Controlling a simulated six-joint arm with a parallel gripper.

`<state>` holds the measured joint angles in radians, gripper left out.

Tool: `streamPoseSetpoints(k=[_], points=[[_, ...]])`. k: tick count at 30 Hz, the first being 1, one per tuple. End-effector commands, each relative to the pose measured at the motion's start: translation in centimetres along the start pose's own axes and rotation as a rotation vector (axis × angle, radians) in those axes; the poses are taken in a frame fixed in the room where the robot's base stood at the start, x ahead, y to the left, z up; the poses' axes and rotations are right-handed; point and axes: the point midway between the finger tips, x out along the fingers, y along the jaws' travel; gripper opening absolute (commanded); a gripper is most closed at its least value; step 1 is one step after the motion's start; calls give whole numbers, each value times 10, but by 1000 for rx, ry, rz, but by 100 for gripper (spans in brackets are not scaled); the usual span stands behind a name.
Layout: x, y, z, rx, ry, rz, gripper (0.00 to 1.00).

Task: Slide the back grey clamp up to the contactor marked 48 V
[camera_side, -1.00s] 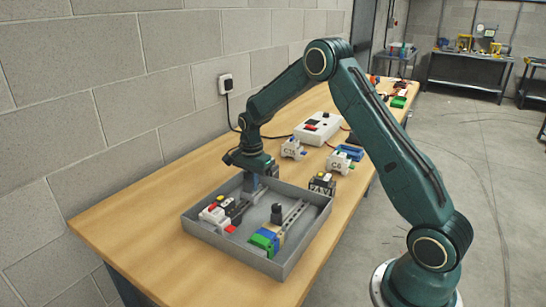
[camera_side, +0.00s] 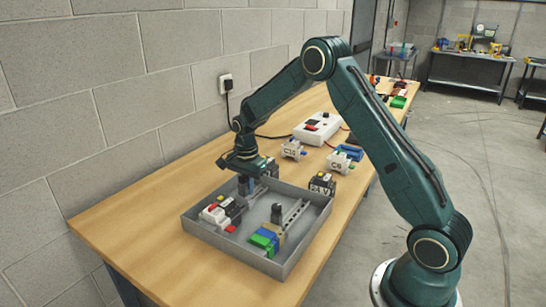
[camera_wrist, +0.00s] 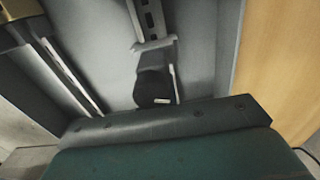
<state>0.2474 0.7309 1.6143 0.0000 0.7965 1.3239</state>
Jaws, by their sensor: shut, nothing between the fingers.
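My gripper (camera_side: 246,188) is shut and empty, pointing down inside the grey tray (camera_side: 290,262) over the back rail. A black contactor (camera_side: 232,208) stands on that rail beside white-and-red modules (camera_side: 214,214), just left of my fingertips; its marking is too small to read. The back grey clamp cannot be told apart from my fingers in the side view. In the wrist view a dark rounded piece (camera_wrist: 154,86) sits by the slotted rail (camera_wrist: 150,18); I cannot tell whether it is the clamp or a finger. A dark grey upright clamp (camera_side: 277,212) is on the front rail.
Green, blue and tan blocks (camera_side: 266,238) sit on the front rail. Black block (camera_side: 322,184) and white modules (camera_side: 338,162) (camera_side: 293,149) stand on the table behind the tray. A white box (camera_side: 317,128) with cables is farther back. The wall runs along the left.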

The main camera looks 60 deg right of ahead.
Motion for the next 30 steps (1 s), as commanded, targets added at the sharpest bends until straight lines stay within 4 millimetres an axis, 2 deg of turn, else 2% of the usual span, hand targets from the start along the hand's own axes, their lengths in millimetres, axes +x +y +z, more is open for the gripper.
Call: streamPoseSetpoints(k=[30], points=[[0, 0, 26, -2, 0, -1, 0]])
